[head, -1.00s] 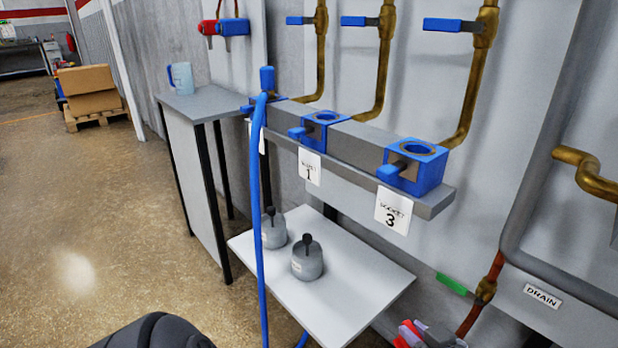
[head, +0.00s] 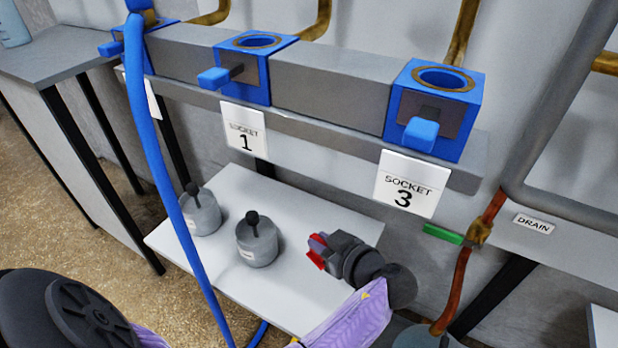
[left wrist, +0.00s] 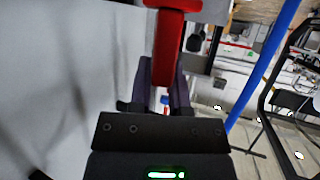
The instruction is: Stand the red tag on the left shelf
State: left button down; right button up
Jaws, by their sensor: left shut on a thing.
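My left gripper (head: 318,250) is shut on the red tag (head: 316,262), which shows only as a small red patch at the fingertips in the head view. In the left wrist view the tag (left wrist: 168,45) is a red upright bar with a wider far end, pinched between the fingers (left wrist: 162,78). It is in front of the white lower table (head: 330,215); I cannot tell the height above it. A grey-topped stand (head: 60,50) is at the upper left; no shelf is labelled as left. My right gripper is out of view.
Two grey weights with black knobs (head: 257,240) (head: 202,212) stand on the white table. A blue hose (head: 165,170) hangs in front of it. Above are blue sockets (head: 435,105) on a grey rail, with labels. A pale blue mug (head: 12,25) stands at the far left.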

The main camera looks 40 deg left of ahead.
aim_at(313, 256)
pick_arm(q)
notch_tip(313, 256, down, 6)
jog(key=b, duration=0.3)
jog(key=shift+f, duration=0.65)
jog(key=c, duration=0.6)
grip_release()
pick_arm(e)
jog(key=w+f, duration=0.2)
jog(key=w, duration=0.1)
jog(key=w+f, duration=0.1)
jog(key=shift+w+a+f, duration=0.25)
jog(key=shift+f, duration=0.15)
pick_arm(q)
jog(key=shift+r, duration=0.15)
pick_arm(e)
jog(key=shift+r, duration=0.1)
